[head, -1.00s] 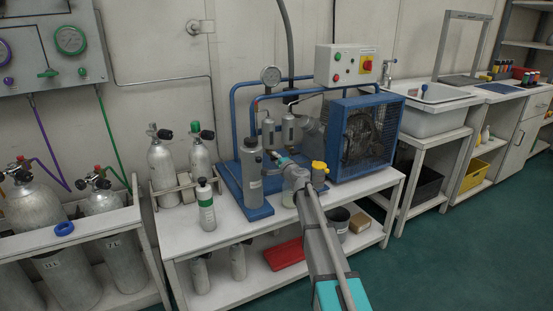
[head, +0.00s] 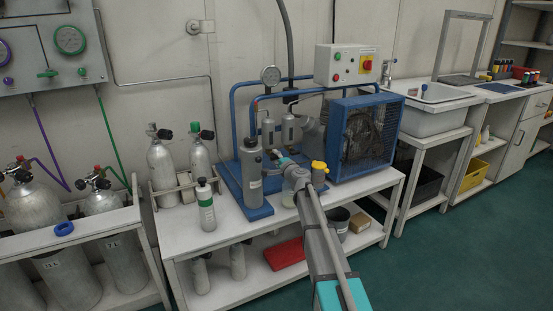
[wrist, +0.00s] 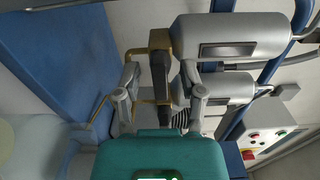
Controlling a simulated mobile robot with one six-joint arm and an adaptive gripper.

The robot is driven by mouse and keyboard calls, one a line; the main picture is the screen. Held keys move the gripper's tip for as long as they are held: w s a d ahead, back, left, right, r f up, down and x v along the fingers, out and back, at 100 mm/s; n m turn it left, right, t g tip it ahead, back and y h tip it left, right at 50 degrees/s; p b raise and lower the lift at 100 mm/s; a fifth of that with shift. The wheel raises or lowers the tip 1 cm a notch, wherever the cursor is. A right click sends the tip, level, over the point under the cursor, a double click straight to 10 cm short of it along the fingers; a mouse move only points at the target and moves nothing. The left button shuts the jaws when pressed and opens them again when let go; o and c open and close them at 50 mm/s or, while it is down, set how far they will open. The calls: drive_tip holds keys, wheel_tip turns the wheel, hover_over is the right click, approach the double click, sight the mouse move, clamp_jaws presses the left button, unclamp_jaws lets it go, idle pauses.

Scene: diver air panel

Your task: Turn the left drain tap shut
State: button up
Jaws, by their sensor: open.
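Two grey filter cylinders stand side by side on the blue compressor frame, the left one (head: 268,132) and the right one (head: 289,129). In the wrist view, turned sideways, the left cylinder (wrist: 235,35) is at the top and the right one (wrist: 225,86) below it. A dark handle with brass fittings, apparently the left drain tap (wrist: 160,62), sits at the left cylinder's lower end. My gripper (wrist: 160,75) is open, with one finger on each side of this handle. I cannot tell whether either finger touches it. In the head view my gripper (head: 275,154) is small and the tap is hidden.
A grey bottle (head: 251,172) stands close left of my gripper. A yellow-topped item (head: 319,167) is beside my arm. The fan housing (head: 362,135) and control box (head: 346,65) are to the right. A small green-labelled cylinder (head: 206,208) stands on the bench's left.

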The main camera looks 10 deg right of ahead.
drive_tip(key=v, duration=1.1)
drive_tip(key=shift+s+d, duration=0.2)
drive_tip(key=shift+s, duration=0.1)
drive_tip(key=shift+a, duration=0.1)
idle(1.7)
